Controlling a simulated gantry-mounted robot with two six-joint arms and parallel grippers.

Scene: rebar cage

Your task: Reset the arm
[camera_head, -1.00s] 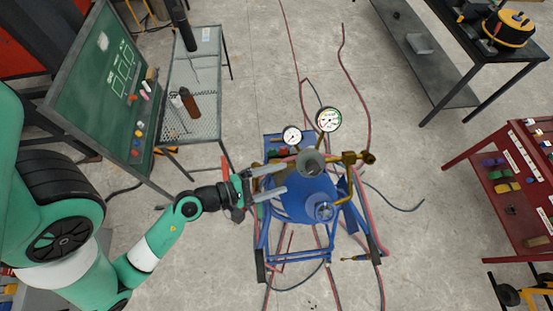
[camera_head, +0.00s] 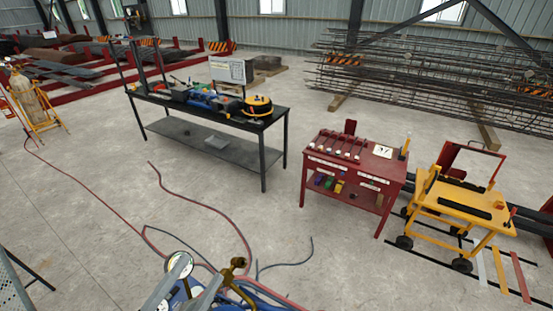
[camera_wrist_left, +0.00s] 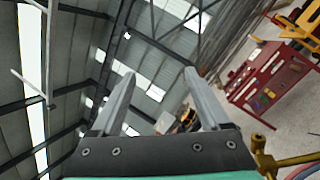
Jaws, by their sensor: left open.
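My left gripper (camera_head: 198,277) shows at the bottom edge of the head view. Its two grey fingers point up the picture and stand apart, with nothing between them. In the left wrist view the same gripper (camera_wrist_left: 159,74) has its fingers spread and empty, with the roof and windows behind. A gauge (camera_head: 180,264) and a brass valve fitting (camera_head: 233,268) of the blue cart are close by the fingers in the head view. The brass fitting (camera_wrist_left: 264,156) also shows at the lower right of the wrist view. My right gripper is not in view.
A black workbench (camera_head: 275,117) with tools stands at the back. A red cabinet (camera_head: 380,168) and a yellow cart (camera_head: 470,205) stand at the right. Red hoses (camera_head: 205,207) lie across the floor. Stacked rebar (camera_head: 440,85) fills the far right. Open floor surrounds the bench.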

